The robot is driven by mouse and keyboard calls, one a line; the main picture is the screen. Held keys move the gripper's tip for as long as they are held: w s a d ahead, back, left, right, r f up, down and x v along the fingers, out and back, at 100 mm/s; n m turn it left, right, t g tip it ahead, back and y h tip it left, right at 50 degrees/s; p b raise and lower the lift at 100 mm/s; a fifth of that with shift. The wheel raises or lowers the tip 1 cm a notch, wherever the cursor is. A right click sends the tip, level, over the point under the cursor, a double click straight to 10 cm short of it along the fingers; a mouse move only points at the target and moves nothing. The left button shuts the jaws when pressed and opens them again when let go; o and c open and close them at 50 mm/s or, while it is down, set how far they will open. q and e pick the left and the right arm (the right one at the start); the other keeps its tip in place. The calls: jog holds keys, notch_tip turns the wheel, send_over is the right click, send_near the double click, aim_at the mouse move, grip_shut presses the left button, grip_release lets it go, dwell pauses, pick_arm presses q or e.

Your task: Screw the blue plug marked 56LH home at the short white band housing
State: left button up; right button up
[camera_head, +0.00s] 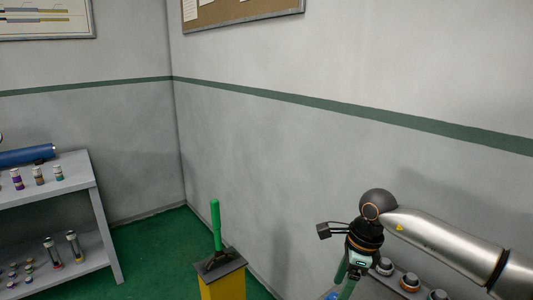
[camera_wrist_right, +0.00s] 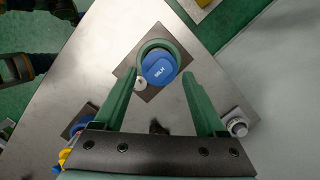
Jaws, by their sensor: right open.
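The blue plug marked 56LH (camera_wrist_right: 160,68) shows in the right wrist view, seen end-on inside a round green ring (camera_wrist_right: 174,45) on a dark square plate (camera_wrist_right: 150,97). How deep the plug sits cannot be told. My right gripper (camera_wrist_right: 159,76) is open, its two green fingers to either side of the plug, with gaps between. In the head view my right gripper (camera_head: 345,274) points down at the lower right, its fingertips partly cut off. I cannot make out a short white band on any housing. My left gripper is not in view.
Several round fittings (camera_head: 409,282) stand along the bench under my right arm. Another fitting (camera_wrist_right: 237,127) sits right of my fingers in the wrist view. A yellow stand with a green handle (camera_head: 215,225) and a shelf of small parts (camera_head: 95,184) are to the left.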

jog(key=m, duration=0.5)
jog(key=shift+s+m+t+h, duration=0.1)
jog(key=shift+m+t+h, duration=0.2)
jog(key=shift+t+h, duration=0.1)
jog(key=m, duration=0.3)
jog(key=shift+a+t+b, duration=0.15)
jog(key=shift+t+b, duration=0.15)
jog(key=shift+b, duration=0.1)
jog(key=m+h+b, duration=0.1)
jog(key=m, duration=0.3)
jog(key=shift+s+a+m, duration=0.1)
jog(key=shift+m, duration=0.3)
jog(key=shift+m+h+b, duration=0.3)
jog(key=shift+m+h, duration=0.2)
jog(key=shift+m, duration=1.6)
jog(key=shift+f+b, duration=0.95)
jog(key=shift+f, duration=0.25)
jog(key=shift+w, duration=0.25)
jog(key=shift+r, duration=0.1)
